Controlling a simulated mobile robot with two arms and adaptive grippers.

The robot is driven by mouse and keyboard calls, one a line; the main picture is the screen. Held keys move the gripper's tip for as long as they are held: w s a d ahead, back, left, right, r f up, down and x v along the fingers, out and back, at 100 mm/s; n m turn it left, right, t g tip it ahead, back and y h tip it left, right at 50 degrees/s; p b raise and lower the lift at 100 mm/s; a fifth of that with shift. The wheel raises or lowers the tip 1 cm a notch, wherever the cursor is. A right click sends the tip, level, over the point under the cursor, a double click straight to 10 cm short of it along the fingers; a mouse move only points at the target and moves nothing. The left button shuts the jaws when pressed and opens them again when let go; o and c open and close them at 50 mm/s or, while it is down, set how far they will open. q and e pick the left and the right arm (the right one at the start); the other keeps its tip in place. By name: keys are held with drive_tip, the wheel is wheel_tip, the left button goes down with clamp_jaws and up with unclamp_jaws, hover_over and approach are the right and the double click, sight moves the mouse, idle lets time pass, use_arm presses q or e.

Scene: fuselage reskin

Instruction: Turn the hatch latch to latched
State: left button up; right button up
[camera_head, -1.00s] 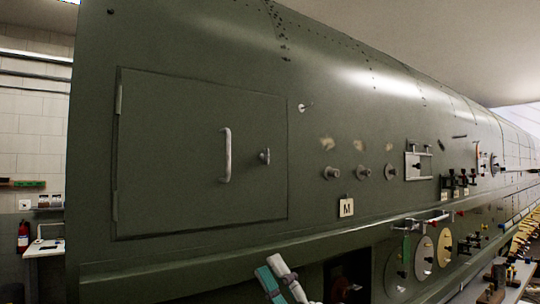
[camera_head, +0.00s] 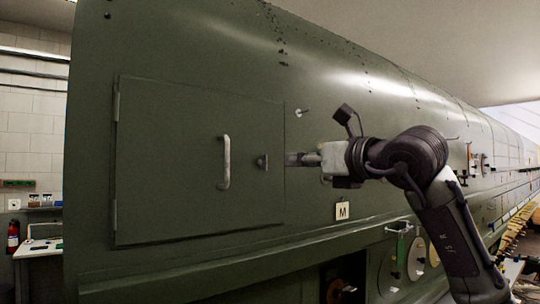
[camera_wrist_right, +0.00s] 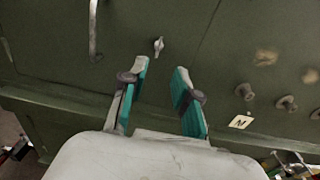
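The hatch (camera_head: 190,165) is a closed-looking square green panel in the fuselage side, with hinges at its left edge. A light bar handle (camera_head: 224,162) stands upright on it. The small hatch latch (camera_head: 262,162) is right of the handle, near the hatch's right edge; it also shows in the right wrist view (camera_wrist_right: 158,46), just beyond the fingertips. My right gripper (camera_head: 289,159) points left at the latch from the right, apart from it. In the right wrist view its teal fingers (camera_wrist_right: 161,68) are open with nothing between them. My left gripper is not in view.
A small metal fitting (camera_head: 301,112) sits above my right gripper. A placard marked M (camera_head: 342,211) is below it. Round knobs (camera_wrist_right: 265,87) project from the skin to the right. A ledge (camera_head: 200,255) runs below the hatch.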

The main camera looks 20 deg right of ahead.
sight(261, 155)
drive_tip(key=p+x, duration=0.5)
drive_tip(key=x, duration=0.4)
drive_tip(key=shift+w+a+r, duration=0.1)
drive_tip(key=shift+w, duration=0.1)
drive_tip(key=shift+w+a, duration=0.2)
drive_tip(key=shift+w, duration=0.25)
drive_tip(key=shift+s, duration=0.1)
clamp_jaws()
